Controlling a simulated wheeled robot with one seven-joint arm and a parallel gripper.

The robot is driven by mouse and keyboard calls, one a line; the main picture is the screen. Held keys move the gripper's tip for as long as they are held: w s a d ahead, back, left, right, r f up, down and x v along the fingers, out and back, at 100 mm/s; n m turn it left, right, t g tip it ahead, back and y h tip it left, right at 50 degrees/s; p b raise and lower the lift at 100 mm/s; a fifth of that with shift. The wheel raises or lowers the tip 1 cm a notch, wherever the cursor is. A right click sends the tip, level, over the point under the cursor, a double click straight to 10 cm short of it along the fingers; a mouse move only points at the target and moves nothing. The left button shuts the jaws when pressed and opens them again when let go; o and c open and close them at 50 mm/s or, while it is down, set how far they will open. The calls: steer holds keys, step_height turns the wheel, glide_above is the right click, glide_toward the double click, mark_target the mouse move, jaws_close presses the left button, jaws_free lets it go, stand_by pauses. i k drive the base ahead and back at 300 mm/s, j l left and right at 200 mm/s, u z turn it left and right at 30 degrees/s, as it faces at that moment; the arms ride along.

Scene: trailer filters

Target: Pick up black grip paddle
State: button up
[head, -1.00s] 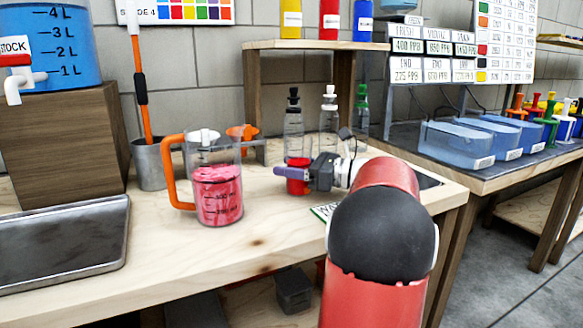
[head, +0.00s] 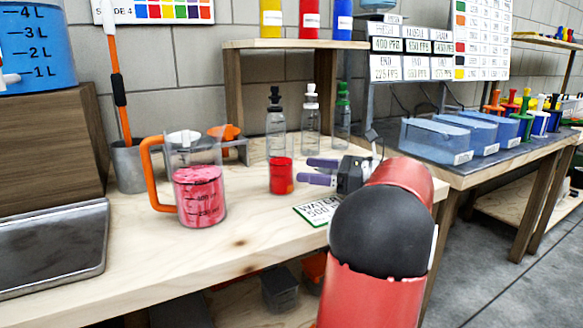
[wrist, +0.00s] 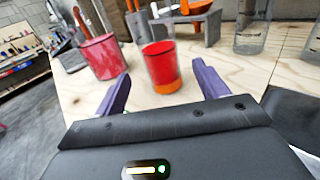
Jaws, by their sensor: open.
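A paddle with a black grip (head: 120,91) and an orange shaft stands upright at the left in the head view. Its lower end is hidden inside a grey metal pot (head: 128,168). My gripper (head: 308,171) is open and empty above the bench, well to the right of the paddle, with the measuring jug between them. A small clear cup with red contents (head: 282,178) stands just left of my fingertips, apart from them. In the wrist view the cup (wrist: 163,68) stands ahead, between the lines of my two purple fingers.
A measuring jug (head: 200,190) with pink-red contents and an orange handle stands in front of the pot. Several bottles (head: 310,115) stand behind the cup, by a wooden shelf (head: 290,44). A metal tray (head: 50,245) lies at left. A water card (head: 318,210) lies near my gripper.

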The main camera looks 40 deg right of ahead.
mark_target(117, 81)
steer(key=k+l, duration=0.8)
steer(key=k, duration=0.05)
